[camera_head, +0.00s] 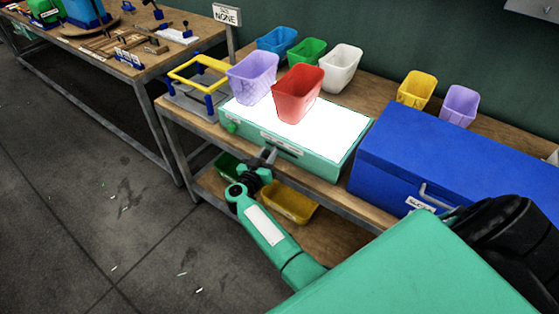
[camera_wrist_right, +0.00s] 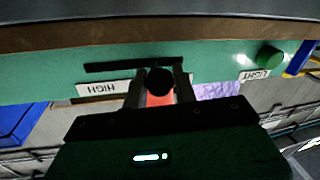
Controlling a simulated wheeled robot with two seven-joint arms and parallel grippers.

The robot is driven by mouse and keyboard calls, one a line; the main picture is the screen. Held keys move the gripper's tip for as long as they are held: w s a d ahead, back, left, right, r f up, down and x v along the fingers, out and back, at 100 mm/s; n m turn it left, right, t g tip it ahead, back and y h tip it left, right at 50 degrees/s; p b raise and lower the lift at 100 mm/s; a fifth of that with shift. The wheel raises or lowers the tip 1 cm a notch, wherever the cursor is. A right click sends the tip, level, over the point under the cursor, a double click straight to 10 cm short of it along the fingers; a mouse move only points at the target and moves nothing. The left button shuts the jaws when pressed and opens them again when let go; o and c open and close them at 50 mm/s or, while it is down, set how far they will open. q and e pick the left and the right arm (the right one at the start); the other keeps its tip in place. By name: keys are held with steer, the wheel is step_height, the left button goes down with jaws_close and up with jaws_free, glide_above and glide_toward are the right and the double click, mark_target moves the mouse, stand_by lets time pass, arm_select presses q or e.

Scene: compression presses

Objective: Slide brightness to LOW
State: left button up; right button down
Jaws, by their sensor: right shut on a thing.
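The light box (camera_head: 340,158) is green with a glowing white top and stands on the near table. In the right wrist view, its front face (camera_wrist_right: 220,66) appears upside down, with a dark slot (camera_wrist_right: 110,68). A round black slider knob (camera_wrist_right: 160,81) sits at the slot, toward its right end there, away from the HIGH label (camera_wrist_right: 105,88). My right gripper (camera_head: 270,153) is at the box front; in the wrist view its fingers (camera_wrist_right: 159,88) flank the knob, shut on it. No LOW label is readable. My left gripper is not in view.
A LIGHT label (camera_wrist_right: 256,75) and green button (camera_wrist_right: 270,57) are on the box front. Red (camera_head: 297,96) and purple (camera_head: 252,78) bins stand on or over its top. A blue case (camera_head: 400,150) is to the right. A yellow bin (camera_head: 290,204) lies on the lower shelf.

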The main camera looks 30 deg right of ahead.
mark_target(266, 142)
steer(key=w, duration=0.1)
steer(key=w+a, duration=0.1)
steer(key=shift+w, duration=0.35)
steer(key=shift+a, duration=0.1)
steer(key=shift+r, duration=0.1)
steer(key=c, duration=1.3)
jaws_free()
steer(key=shift+o, duration=0.8)
steer(key=shift+w, duration=0.2)
steer(key=shift+s, duration=0.1)
